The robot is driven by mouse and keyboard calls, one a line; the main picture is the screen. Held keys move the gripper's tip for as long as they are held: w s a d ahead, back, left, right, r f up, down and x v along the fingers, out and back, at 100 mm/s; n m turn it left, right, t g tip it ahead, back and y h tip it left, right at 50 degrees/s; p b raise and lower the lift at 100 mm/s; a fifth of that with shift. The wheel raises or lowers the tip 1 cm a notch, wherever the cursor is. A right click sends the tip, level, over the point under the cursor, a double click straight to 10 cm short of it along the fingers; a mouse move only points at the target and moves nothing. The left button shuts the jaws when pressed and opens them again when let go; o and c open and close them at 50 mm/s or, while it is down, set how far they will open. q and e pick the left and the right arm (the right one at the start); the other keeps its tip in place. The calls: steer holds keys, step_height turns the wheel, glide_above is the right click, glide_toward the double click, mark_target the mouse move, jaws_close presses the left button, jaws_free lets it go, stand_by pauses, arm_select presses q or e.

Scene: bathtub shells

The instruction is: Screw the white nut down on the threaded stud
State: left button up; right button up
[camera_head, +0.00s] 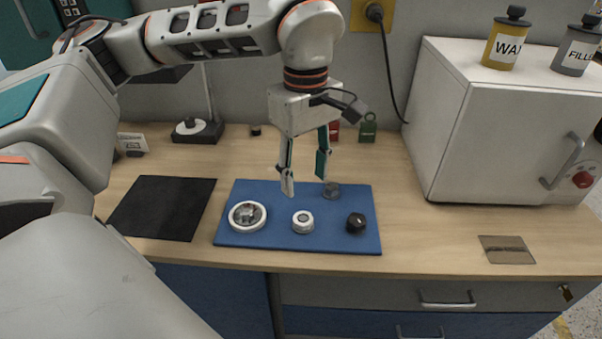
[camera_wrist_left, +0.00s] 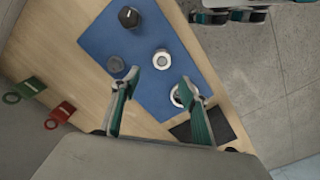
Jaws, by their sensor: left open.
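A white nut-like ring (camera_head: 302,222) with a grey centre sits on the blue mat (camera_head: 278,187), in the middle of its near part; it also shows in the left wrist view (camera_wrist_left: 161,60). I cannot tell whether the threaded stud is the grey part inside it. My left gripper (camera_head: 304,182) points down above the mat, open and empty, its fingertips apart from the ring. In the left wrist view the ring shows just beyond and between the fingertips (camera_wrist_left: 160,80). My right gripper does not show.
The mat also holds a larger white round part (camera_head: 236,224), a black knob (camera_head: 355,223) and a small grey round piece (camera_head: 332,190). A black mat (camera_head: 160,207) lies left. A white cabinet (camera_head: 440,130) stands right. Red and green tags (camera_head: 368,128) are behind.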

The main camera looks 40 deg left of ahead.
mark_target(303, 218)
arm_select(q)
steer(key=m, duration=0.2)
steer(key=f+m+p, duration=0.1)
steer(key=m, duration=0.2)
steer(key=f+m, duration=0.1)
steer(key=m, duration=0.1)
steer(key=shift+s+a+m+p, duration=0.1)
steer(key=shift+s+m+p, duration=0.1)
steer(key=shift+m+p, duration=0.2)
steer(key=shift+f, duration=0.25)
step_height(303, 218, down, 5)
steer(key=b, duration=0.5)
steer(key=shift+f, duration=1)
steer(key=shift+f+b, duration=0.2)
steer(key=shift+b, duration=0.1)
steer(key=shift+f, duration=0.1)
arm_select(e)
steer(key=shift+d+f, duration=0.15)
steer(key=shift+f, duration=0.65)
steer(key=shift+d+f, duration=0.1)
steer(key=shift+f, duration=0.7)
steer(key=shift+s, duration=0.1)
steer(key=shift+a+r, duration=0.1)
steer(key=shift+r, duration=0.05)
